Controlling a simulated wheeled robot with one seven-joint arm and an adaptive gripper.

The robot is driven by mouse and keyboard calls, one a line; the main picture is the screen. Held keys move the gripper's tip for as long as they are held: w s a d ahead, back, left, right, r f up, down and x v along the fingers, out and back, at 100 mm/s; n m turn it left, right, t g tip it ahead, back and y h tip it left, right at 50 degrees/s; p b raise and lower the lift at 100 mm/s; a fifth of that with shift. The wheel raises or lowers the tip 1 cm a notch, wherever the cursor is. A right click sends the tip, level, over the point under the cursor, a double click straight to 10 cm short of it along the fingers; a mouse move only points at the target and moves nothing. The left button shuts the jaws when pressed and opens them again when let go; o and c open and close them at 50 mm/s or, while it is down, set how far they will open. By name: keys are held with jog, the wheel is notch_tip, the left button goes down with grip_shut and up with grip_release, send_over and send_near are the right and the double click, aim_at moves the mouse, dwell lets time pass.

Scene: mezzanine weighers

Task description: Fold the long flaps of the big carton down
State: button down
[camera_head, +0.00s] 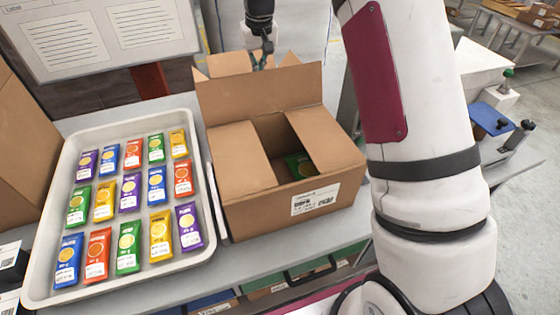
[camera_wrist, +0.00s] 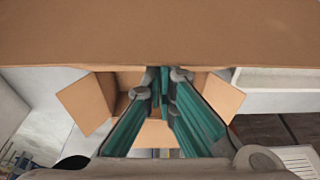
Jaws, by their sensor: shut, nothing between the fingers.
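The big carton (camera_head: 255,218) stands open on the table right of the tray. Its far long flap (camera_head: 255,97) stands upright. The left short flap (camera_head: 240,157) and right short flap (camera_head: 327,140) lie folded inward, with a gap between them showing a green packet (camera_head: 303,166). I cannot make out the near long flap. My gripper (camera_head: 262,62) is shut and empty just behind the upright flap, near its top edge. In the wrist view, its teal fingers (camera_wrist: 165,85) point at a broad brown cardboard panel (camera_wrist: 160,30); I cannot tell whether they touch it.
A white tray (camera_head: 45,262) of several coloured packets stands left of the carton. Another open carton (camera_head: 229,63) shows behind the upright flap. A brown box (camera_head: 22,150) stands at far left, below a white sign (camera_head: 92,35). A blue-topped device (camera_head: 490,118) is at right.

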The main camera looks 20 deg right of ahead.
aim_at(267, 79)
jog(key=shift+s+r+p, duration=0.25)
jog(key=shift+s+p, duration=0.3)
jog(key=shift+s, duration=0.55)
jog(key=shift+s+r+p, duration=0.15)
jog(key=shift+s+p, duration=0.5)
jog(key=shift+s, duration=0.3)
jog(key=shift+s+r+p, duration=0.2)
jog(key=shift+s+p, duration=0.45)
jog(key=shift+s, duration=0.25)
jog(key=shift+s+r+p, duration=0.15)
jog(key=shift+s+p, duration=0.5)
jog(key=shift+s, duration=0.3)
jog(key=shift+w+f, duration=0.1)
